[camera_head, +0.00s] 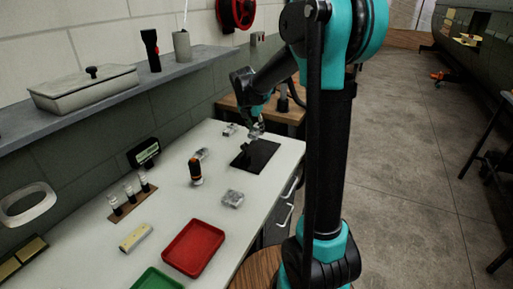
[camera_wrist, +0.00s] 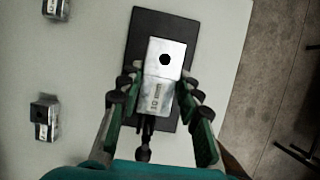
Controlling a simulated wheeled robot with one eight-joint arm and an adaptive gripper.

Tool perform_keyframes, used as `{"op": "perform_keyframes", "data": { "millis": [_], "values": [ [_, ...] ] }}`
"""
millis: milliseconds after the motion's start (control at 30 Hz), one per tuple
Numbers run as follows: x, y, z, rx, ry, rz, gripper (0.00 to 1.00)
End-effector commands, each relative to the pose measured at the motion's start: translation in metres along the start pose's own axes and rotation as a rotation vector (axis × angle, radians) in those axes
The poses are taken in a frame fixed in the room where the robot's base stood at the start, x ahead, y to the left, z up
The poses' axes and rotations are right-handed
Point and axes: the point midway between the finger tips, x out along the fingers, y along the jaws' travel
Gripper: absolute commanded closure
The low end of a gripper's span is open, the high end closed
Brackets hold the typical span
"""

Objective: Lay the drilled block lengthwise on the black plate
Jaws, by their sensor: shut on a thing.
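The drilled block (camera_wrist: 166,58) is a silvery metal block with a dark round hole in its end part and a printed label on its nearer part. My gripper (camera_wrist: 158,84) is shut on it, one finger along each side. The black plate (camera_wrist: 155,22) lies below, and the block's long side runs roughly along the plate's length. In the head view my gripper (camera_head: 257,127) holds the block at the far end of the black plate (camera_head: 256,157). The block looks raised above the plate, but I cannot tell the gap.
Other metal blocks lie on the white bench, one in front of the plate (camera_head: 232,198) and one left of it (camera_head: 201,154). The plate lies near the bench's right edge.

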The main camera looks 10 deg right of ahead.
Motion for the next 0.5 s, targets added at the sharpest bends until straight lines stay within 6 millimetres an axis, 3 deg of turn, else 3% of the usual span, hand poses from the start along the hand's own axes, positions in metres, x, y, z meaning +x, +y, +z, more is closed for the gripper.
{"op": "perform_keyframes", "data": {
  "millis": [200, 500],
  "values": [
    [0.039, 0.0, -0.015, 0.0, 0.0, 0.0, 1.0],
    [0.063, 0.0, -0.026, 0.0, 0.0, 0.0, 1.0]
  ]
}}
